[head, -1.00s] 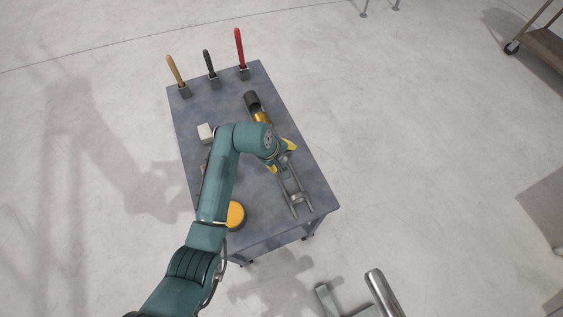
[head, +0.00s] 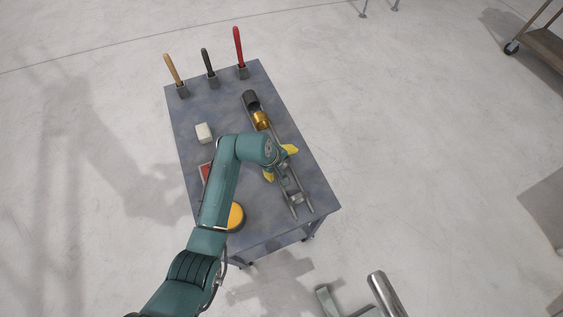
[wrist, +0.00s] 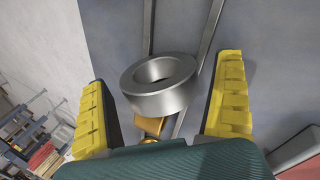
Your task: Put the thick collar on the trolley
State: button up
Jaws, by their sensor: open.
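The thick collar (wrist: 160,86) is a wide grey steel ring. In the wrist view it lies over the twin rails, its hole facing the camera, between and ahead of my fingers. My gripper (head: 281,163) has yellow fingers, also in the wrist view (wrist: 164,105). It is open, with a gap to the collar on both sides. In the head view it hangs over the rails (head: 304,205), which hide partly beneath it. A gold part (head: 262,120) sits farther up the rails, before a dark cylinder (head: 251,99). I cannot tell which part is the trolley.
The blue-grey table (head: 320,187) holds a white block (head: 204,133), a yellow round thing (head: 236,215) and a red item (head: 205,172) left of the rails. Three upright handles, tan (head: 172,69), black (head: 207,61) and red (head: 238,46), stand at the back. A cart (head: 545,45) stands far right.

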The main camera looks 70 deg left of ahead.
jog(key=p+v, duration=0.4)
jog(key=v, duration=0.8)
jog(key=shift+r, duration=0.15)
jog(key=w+d+r+m+t+y, duration=0.2)
jog(key=w+d+r+m+t, duration=0.2)
jog(key=w+d+r+m, duration=0.5)
jog(key=w+d+r+m+t+y, duration=0.1)
jog(key=w+d+r+m+t, duration=0.4)
jog(key=w+r, duration=0.75)
jog(key=w+d+r+m+t+h, duration=0.15)
jog(key=d+r+m+t, duration=0.25)
jog(key=d+r, duration=1)
jog(key=s+d+r+m+t+h, duration=0.2)
jog(key=s+d+r+m, duration=0.1)
jog(key=d+r, duration=0.2)
jog(key=s+d+r+m+t+h, duration=0.2)
jog(key=s+d+r+m+t, duration=0.1)
jog(key=d, duration=0.7)
notch_tip(320, 180, up, 3)
jog(key=shift+s+f, duration=0.25)
jog(key=shift+s, duration=0.45)
